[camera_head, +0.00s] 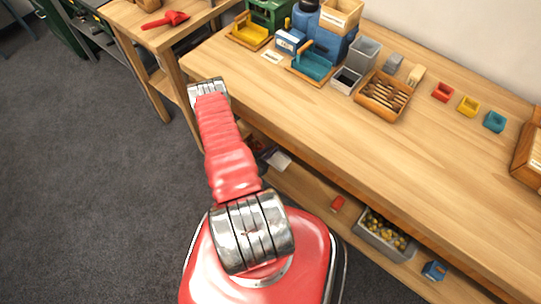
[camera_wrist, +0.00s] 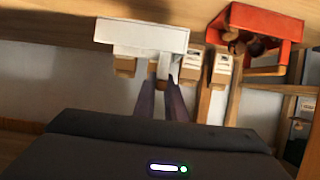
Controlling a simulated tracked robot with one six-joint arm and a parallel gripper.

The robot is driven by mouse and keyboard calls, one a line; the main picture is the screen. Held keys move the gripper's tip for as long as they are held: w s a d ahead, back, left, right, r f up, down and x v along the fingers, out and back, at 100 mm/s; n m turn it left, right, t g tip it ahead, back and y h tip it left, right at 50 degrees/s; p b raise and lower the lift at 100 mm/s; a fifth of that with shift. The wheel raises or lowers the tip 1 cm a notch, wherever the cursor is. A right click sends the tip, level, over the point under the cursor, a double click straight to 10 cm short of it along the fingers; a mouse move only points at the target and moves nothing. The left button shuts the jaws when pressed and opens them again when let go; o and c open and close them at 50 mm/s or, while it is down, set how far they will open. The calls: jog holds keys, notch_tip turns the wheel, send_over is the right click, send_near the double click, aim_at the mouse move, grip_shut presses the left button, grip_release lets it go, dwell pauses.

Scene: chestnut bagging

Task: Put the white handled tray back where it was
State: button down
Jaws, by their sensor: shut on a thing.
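The white handled tray (camera_wrist: 142,36) shows at the upper middle of the wrist view, with pale blocks below its body. My gripper (camera_wrist: 162,80) is in the wrist view, its two dark fingers closed on the tray's handle part. The tray's inside is not visible from here. In the head view a white piece (camera_head: 279,160) shows by the lower shelf, partly under the tabletop, and looks like the same tray. My gripper is hidden in the head view.
A red handled tray (camera_wrist: 262,20) with brown round things sits close on the right in the wrist view. The workbench (camera_head: 440,140) carries several bins and a wooden tray of tools (camera_head: 370,112).

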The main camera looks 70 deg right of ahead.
jog(key=shift+f, duration=0.15)
jog(key=shift+f, duration=1.95)
jog(key=shift+f, duration=0.1)
jog(key=c, duration=1.8)
grip_release()
jog(key=shift+a, duration=0.1)
jog(key=shift+v, duration=6)
